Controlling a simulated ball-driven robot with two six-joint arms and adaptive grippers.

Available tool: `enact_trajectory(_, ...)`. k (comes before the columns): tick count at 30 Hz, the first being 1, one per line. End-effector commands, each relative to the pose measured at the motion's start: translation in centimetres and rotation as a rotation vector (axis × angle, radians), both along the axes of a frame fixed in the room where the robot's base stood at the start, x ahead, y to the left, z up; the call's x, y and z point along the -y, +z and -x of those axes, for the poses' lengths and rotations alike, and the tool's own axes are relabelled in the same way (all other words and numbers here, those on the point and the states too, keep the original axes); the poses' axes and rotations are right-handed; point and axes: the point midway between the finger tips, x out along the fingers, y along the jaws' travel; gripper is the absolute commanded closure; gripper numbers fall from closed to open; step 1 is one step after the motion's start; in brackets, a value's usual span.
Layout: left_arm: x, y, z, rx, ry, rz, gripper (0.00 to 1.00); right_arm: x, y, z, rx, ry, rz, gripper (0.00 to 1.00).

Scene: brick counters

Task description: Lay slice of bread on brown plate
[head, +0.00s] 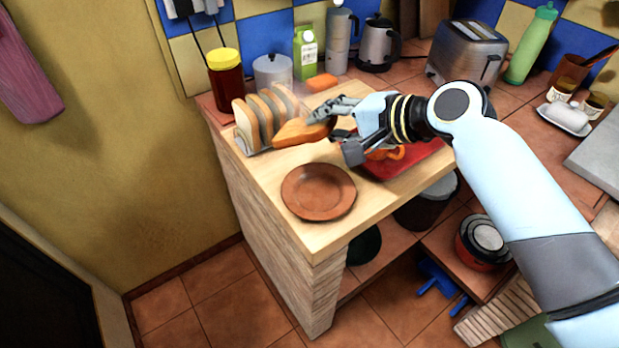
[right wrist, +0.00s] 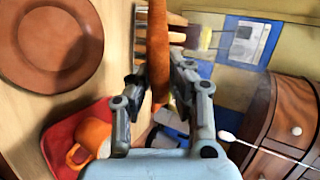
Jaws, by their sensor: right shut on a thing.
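My right gripper (head: 338,130) is shut on a slice of bread (head: 300,132) and holds it above the counter, beside the toast rack and behind the plate. The right wrist view shows the bread (right wrist: 158,45) edge-on between the two fingers (right wrist: 160,75). The brown plate (head: 318,192) lies empty near the front of the wooden counter. It also shows at the upper left of the right wrist view (right wrist: 48,42), apart from the bread. My left gripper is in neither view.
A toast rack with several slices (head: 263,118) stands left of the gripper. A red board (head: 410,163) with orange items lies partly under my right arm. A yellow-lidded jar (head: 225,80), a white canister (head: 272,74) and a green carton (head: 305,52) stand behind. The wood around the plate is clear.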

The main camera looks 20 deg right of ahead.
Motion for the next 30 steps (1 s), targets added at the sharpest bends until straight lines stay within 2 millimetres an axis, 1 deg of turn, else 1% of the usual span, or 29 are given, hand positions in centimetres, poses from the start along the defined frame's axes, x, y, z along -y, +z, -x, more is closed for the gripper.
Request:
enact_trajectory(1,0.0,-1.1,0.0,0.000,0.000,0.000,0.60,0.0,-1.0,0.0,0.000,0.000,0.000,1.00)
enact_trajectory(13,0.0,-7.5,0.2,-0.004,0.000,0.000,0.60,0.0,-6.9,0.0,-0.003,0.000,0.003,1.00)
enact_trajectory(18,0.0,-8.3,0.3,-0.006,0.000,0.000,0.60,0.0,-8.5,0.0,-0.003,0.001,0.001,1.00)
enact_trajectory(20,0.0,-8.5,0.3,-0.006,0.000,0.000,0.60,0.0,-8.8,0.0,-0.003,0.001,0.001,1.00)
enact_trajectory(29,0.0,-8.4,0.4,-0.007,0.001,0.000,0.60,0.0,-8.8,0.0,-0.001,0.001,0.002,1.00)
enact_trajectory(30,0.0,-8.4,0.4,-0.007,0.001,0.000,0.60,0.0,-8.9,0.0,-0.001,0.001,0.002,0.79)
